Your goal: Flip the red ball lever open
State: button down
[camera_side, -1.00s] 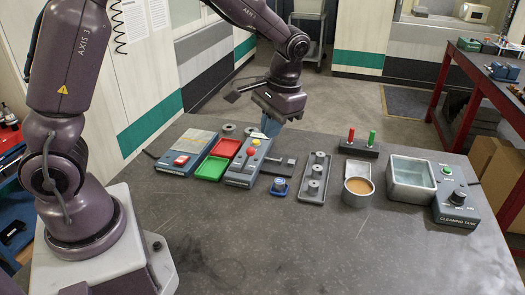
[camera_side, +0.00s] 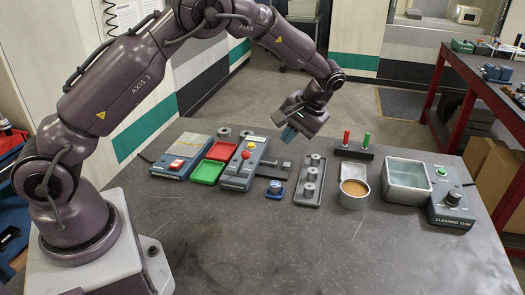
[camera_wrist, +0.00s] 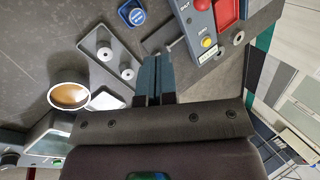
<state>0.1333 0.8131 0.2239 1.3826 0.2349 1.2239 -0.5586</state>
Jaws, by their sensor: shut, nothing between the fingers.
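The red ball (camera_side: 246,154) of the lever sits on top of a grey-blue box (camera_side: 235,184) near the middle of the table, close to a yellow button (camera_side: 251,145). In the wrist view the red ball (camera_wrist: 201,4) is at the top edge, with the yellow button (camera_wrist: 207,42) below it. I cannot tell the lever's angle. My gripper (camera_side: 287,134) is shut and empty, above the table, to the right of the box and apart from it. In the wrist view its blue-grey fingers (camera_wrist: 154,66) are together, left of the box.
A dark grey bracket (camera_side: 275,169) lies right of the box. Red (camera_side: 221,151) and green (camera_side: 208,172) trays lie left of it. The front of the table is clear.

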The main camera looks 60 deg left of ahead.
jog(key=s+a+f, duration=0.4)
jog(key=a+f, duration=0.2)
jog(key=f, duration=0.2)
jog(key=shift+s+a, duration=0.4)
